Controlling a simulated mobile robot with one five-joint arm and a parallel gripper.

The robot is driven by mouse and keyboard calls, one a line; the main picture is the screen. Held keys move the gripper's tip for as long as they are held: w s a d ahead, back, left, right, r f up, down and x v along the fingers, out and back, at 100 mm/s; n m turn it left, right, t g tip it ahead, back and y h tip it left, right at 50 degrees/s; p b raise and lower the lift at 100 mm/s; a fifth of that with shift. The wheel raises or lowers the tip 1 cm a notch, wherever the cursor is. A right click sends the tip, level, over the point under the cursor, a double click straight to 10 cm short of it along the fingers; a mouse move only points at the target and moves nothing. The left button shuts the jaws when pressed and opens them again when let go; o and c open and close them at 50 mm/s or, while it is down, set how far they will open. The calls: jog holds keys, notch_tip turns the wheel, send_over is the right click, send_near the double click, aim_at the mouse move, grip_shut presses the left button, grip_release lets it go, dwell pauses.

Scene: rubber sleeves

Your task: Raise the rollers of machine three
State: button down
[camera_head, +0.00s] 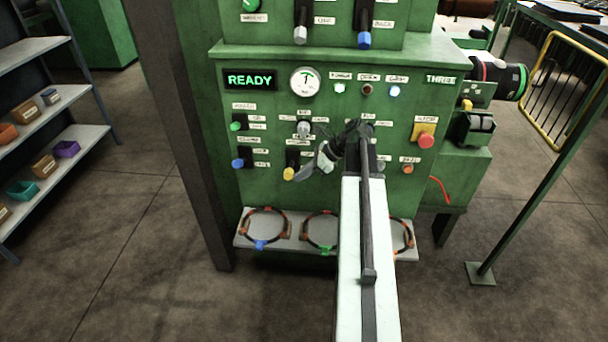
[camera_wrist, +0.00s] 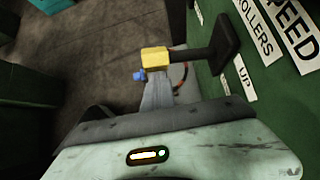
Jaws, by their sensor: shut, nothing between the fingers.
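Machine three's green panel (camera_head: 270,190) shows a lit READY display (camera_head: 249,80) and a THREE label. A lever with a yellow knob (camera_head: 289,174) sits on its lower front. In the wrist view the yellow knob (camera_wrist: 155,60) is on a black lever arm (camera_wrist: 213,52) beside labels reading ROLLERS (camera_wrist: 253,27) and UP (camera_wrist: 242,75). My gripper (camera_head: 304,174) is just right of the knob. In the wrist view my gripper (camera_wrist: 158,92) is shut and empty, its tips at the knob's near edge. I cannot tell whether they touch.
A blue-knobbed lever (camera_head: 238,163) and a green-knobbed one (camera_head: 236,126) are left of it. A red stop button (camera_head: 426,141) is at the right. Ringed sleeves lie on a shelf (camera_head: 287,243) below. Storage shelves (camera_head: 75,140) stand at the left.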

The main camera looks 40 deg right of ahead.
jog(key=shift+w+a+r, duration=0.2)
jog(key=shift+a+r, duration=0.05)
jog(key=shift+r, duration=0.1)
jog(key=shift+a+r, duration=0.1)
jog(key=shift+w+r+p, duration=0.2)
jog(key=shift+r+p, duration=0.5)
jog(key=shift+p, duration=0.25)
